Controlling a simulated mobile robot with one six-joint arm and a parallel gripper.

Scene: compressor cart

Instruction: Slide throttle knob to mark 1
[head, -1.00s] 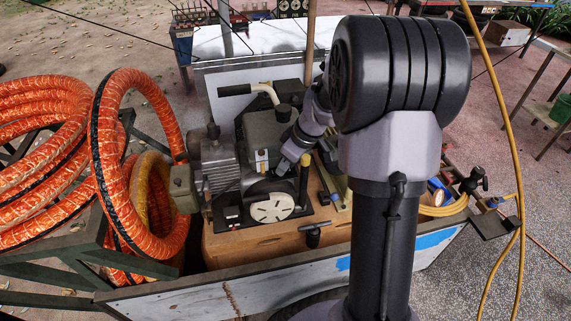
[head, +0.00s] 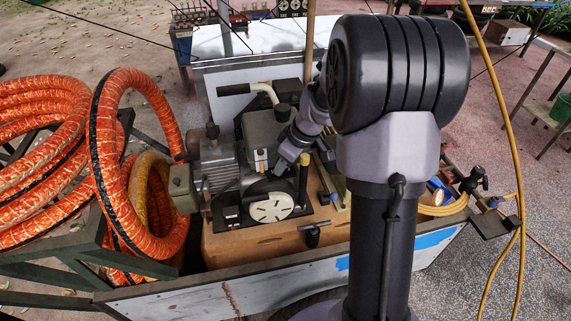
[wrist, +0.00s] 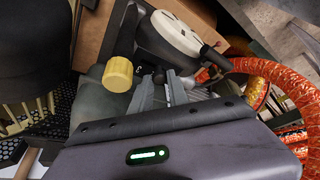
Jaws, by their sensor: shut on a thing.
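In the wrist view, my gripper (wrist: 161,88) has its two grey fingers closed around a small dark round knob (wrist: 158,77), which seems to be the throttle knob; the fingers partly hide it. In the head view, my gripper's housing (head: 290,150) is over the engine (head: 262,130) on the cart, just left of a yellow-capped post (head: 304,158). The fingertips and the knob cannot be made out there. Mark 1 and its scale cannot be read in either view.
The yellow cap (wrist: 118,74) stands close to the left of my fingers in the wrist view. A round pale cover (head: 271,208) sits in front of the engine. Orange hose coils (head: 125,160) fill the left side. The cart's white side panel (head: 200,298) runs along the front.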

